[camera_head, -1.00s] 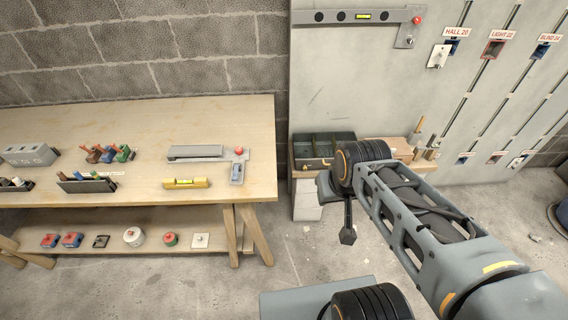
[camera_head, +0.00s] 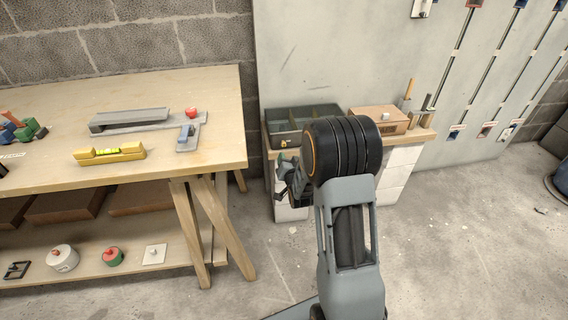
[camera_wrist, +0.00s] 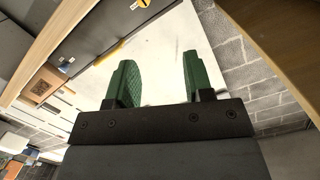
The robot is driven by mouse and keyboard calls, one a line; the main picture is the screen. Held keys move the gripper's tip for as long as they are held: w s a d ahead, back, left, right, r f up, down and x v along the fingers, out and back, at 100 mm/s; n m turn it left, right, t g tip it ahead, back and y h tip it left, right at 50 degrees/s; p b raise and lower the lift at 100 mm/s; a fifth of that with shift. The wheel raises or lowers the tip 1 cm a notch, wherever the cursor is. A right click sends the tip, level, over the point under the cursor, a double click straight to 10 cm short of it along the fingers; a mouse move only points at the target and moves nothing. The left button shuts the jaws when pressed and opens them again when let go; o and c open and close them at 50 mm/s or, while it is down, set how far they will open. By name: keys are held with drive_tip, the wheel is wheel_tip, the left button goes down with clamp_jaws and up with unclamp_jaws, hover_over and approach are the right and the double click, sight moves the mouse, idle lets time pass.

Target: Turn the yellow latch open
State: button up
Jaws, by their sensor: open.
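A small yellow piece that looks like the latch (camera_head: 284,143) sits on the front of a dark green compartment box (camera_head: 318,110). The box stands on a low wooden-topped stand beside the workbench. My gripper (camera_head: 283,178) is partly hidden behind my arm, below and in front of the box, apart from the latch. In the wrist view, my gripper's two green fingers (camera_wrist: 159,78) are spread with nothing between them. Small yellow marks show at the upper left there, but I cannot tell whether one is the latch.
The workbench (camera_head: 215,128) at left carries a yellow spirit level (camera_head: 109,153) and a grey fixture with a red knob. A wooden block box (camera_head: 378,118) and upright tools stand right of the green box. The floor (camera_head: 440,240) at right is mostly clear.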

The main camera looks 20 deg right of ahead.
sight(284, 145)
wheel_tip(284, 145, down, 5)
drive_tip(key=w+d+t+b, duration=0.1)
drive_tip(key=b, duration=0.1)
drive_tip(key=shift+m, duration=0.3)
drive_tip(key=w+d+b, duration=0.1)
drive_tip(key=w, duration=0.3)
drive_tip(key=w+d+b, duration=0.1)
drive_tip(key=w, duration=0.3)
drive_tip(key=w+d+b, duration=0.1)
drive_tip(key=w, duration=0.3)
drive_tip(key=shift+w+r, duration=0.2)
drive_tip(key=shift+w, duration=0.15)
drive_tip(key=shift+h, duration=0.3)
clamp_jaws()
